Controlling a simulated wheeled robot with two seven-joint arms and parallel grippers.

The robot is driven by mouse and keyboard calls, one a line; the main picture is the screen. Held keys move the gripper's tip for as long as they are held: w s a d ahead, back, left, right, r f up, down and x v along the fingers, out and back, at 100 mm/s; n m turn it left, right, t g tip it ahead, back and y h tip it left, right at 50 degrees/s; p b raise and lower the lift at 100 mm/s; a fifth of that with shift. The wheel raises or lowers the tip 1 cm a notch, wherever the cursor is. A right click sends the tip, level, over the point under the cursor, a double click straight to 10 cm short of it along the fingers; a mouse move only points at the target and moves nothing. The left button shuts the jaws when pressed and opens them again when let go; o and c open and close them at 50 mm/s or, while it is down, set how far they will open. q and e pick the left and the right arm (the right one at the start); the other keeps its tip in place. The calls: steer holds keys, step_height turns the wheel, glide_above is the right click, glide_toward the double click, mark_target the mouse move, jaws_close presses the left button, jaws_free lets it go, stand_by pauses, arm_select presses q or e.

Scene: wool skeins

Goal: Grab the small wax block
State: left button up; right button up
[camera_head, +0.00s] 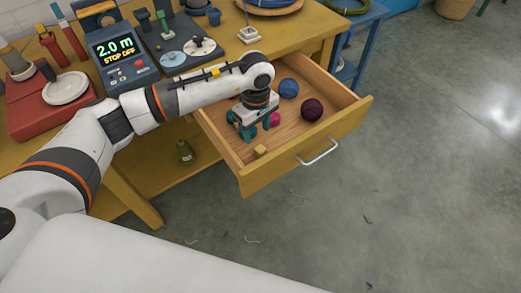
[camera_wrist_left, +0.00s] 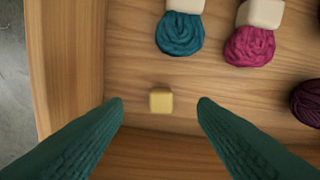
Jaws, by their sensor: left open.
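The small wax block (camera_head: 261,151) is a pale yellow cube lying near the front corner of the open wooden drawer. It also shows in the left wrist view (camera_wrist_left: 161,100), between the two fingertips in the picture, with clear space on both sides. My left gripper (camera_head: 252,124) is over the drawer, pointing down, with its green fingers (camera_wrist_left: 161,103) wide apart and nothing between them touching. In the head view the block is just beyond the gripper, toward the drawer front. How high the fingertips are above the drawer floor is hard to tell. My right gripper is not in view.
A teal skein (camera_wrist_left: 180,33) and a magenta skein (camera_wrist_left: 250,46), each with a cream band, lie near the block. A blue ball (camera_head: 289,88) and a dark purple ball (camera_head: 312,109) lie farther off. The drawer (camera_head: 312,143) has raised walls; its floor around the block is bare.

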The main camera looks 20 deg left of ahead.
mark_target(260, 151)
arm_select(q)
steer(key=shift+f, duration=3.15)
steer(key=c, duration=1)
steer(key=shift+r, duration=0.1)
steer(key=shift+c, duration=0.2)
